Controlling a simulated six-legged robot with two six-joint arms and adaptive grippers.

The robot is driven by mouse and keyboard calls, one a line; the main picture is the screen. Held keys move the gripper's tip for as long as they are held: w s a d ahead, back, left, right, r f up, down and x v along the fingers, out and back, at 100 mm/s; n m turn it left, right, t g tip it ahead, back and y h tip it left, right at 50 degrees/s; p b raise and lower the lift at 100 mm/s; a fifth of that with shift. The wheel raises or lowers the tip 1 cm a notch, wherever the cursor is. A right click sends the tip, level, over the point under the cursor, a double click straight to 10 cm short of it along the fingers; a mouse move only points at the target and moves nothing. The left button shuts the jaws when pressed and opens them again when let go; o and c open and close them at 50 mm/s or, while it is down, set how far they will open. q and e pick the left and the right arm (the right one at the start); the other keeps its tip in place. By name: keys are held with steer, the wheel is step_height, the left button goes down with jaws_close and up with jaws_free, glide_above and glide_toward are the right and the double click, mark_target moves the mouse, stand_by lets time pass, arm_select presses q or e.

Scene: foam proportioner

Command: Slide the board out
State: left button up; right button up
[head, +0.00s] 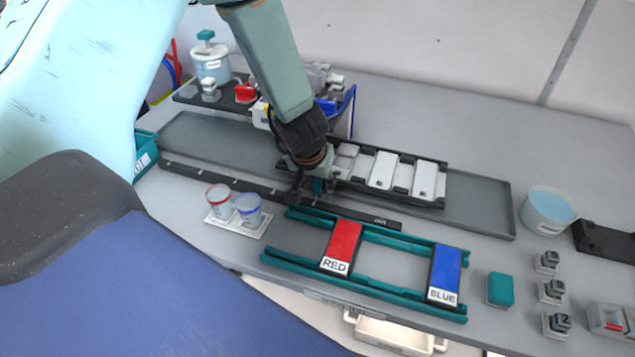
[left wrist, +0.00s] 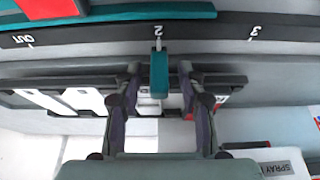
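The board (head: 427,180) is a dark frame with white panels, lying in a long grey tray (head: 480,205) in the head view. Its left part is hidden behind my arm. A teal tab (head: 318,187) stands at its front side; in the left wrist view the tab (left wrist: 159,72) lines up with the "2" on a black marked strip (left wrist: 100,36). My left gripper (head: 312,180) is open at the tab. In the left wrist view its fingers (left wrist: 159,82) stand either side of the tab, with gaps visible. My right gripper is not in view.
In front lie teal rails with a red block (head: 341,245) marked RED and a blue block (head: 445,272) marked BLUE. Two cups (head: 248,207) stand on a small tray. A blue-filled tub (head: 547,212) stands right of the grey tray, whose right end is clear.

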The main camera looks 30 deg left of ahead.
arm_select(q)
steer(key=shift+s+r, duration=0.1)
steer(key=shift+r, duration=0.05)
steer(key=shift+s+d+r, duration=0.1)
steer(key=shift+s, duration=0.05)
steer(key=c, duration=0.3)
jaws_close()
